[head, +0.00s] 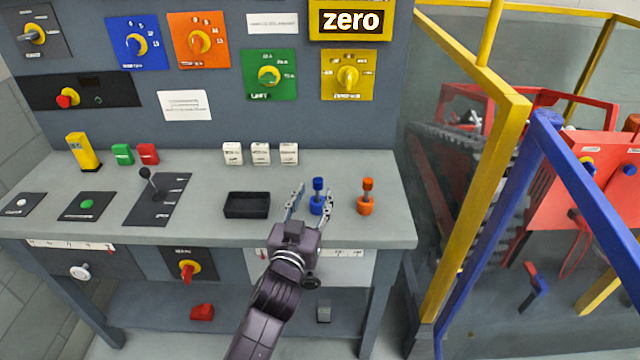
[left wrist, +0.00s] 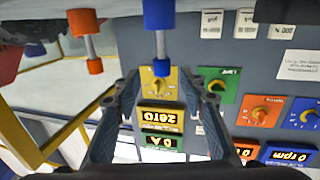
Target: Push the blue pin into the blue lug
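The blue pin (head: 318,184) stands upright on the bench, its lower part in a wider blue base. My left gripper (head: 315,191) is open, with one finger on each side of the pin. In the upside-down left wrist view the pin's metal shaft (left wrist: 160,45) and small blue head lie ahead of and between the open fingertips (left wrist: 171,83). Contact cannot be told. Small blue fittings (head: 588,165) show on the red carrier (head: 570,190) at the right; I cannot tell which is the blue lug. My right gripper is not in view.
An orange pin (head: 367,186) stands in its base right of the blue one. A black tray (head: 247,215) lies to the left, and white blocks (head: 261,152) stand behind. Yellow (head: 475,190) and blue posts (head: 505,215) frame the carrier area beyond the bench's right end.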

